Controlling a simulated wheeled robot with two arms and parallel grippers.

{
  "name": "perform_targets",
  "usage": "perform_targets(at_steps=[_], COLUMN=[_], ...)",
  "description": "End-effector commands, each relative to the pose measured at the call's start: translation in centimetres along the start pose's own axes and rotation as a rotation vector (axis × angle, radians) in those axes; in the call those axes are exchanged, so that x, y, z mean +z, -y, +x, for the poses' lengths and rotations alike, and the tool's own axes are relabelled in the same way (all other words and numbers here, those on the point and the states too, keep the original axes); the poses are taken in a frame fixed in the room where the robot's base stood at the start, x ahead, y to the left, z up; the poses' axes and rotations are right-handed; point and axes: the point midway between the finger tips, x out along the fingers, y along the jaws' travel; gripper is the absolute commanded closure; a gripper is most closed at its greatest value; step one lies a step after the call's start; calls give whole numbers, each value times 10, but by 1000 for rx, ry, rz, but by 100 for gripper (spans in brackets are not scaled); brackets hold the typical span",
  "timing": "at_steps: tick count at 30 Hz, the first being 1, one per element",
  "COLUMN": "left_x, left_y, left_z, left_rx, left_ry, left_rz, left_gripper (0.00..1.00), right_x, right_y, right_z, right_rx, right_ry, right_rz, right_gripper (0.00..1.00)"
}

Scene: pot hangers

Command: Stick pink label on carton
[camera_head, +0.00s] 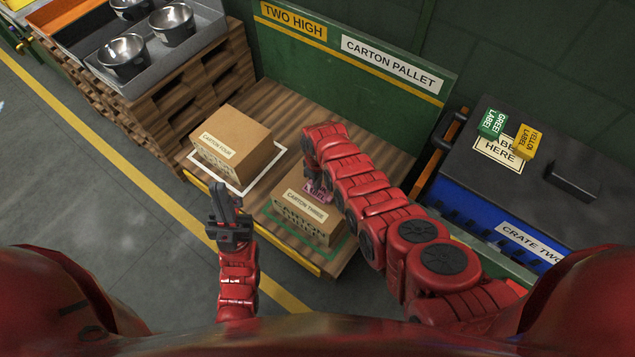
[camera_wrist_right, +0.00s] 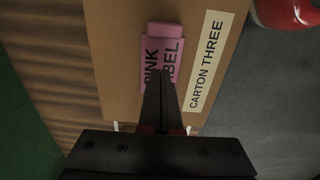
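Carton three (camera_head: 309,216) is a brown box on the wooden pallet, over a green outline. The pink label (camera_head: 318,191) is at the top of carton three, partly hidden by my right arm. In the right wrist view the pink label (camera_wrist_right: 162,50) lies against the carton's face, beside the white "CARTON THREE" strip (camera_wrist_right: 211,62). My right gripper (camera_wrist_right: 160,78) has its fingers close together on the label, apparently shut on it. Whether the label touches the carton is unclear. My left gripper (camera_head: 228,192) is left of carton three, empty; its finger gap is unclear.
Another carton (camera_head: 231,140) stands on a white outline further back left. A green board (camera_head: 340,60) backs the pallet. At right, a dark-topped crate (camera_head: 540,190) holds green (camera_head: 491,123) and yellow (camera_head: 528,141) labels. Metal bowls (camera_head: 124,57) sit back left.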

Motion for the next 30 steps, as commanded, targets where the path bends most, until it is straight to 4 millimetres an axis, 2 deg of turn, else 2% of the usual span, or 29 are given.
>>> perform_targets(at_steps=[30], left_x=[1], left_y=[0], left_z=[-6], left_rx=[0], left_ry=[0], left_rz=[0], left_gripper=[100], right_x=[0], right_y=[0], right_z=[7], right_rx=[0], right_ry=[0], right_rz=[0], right_gripper=[100])
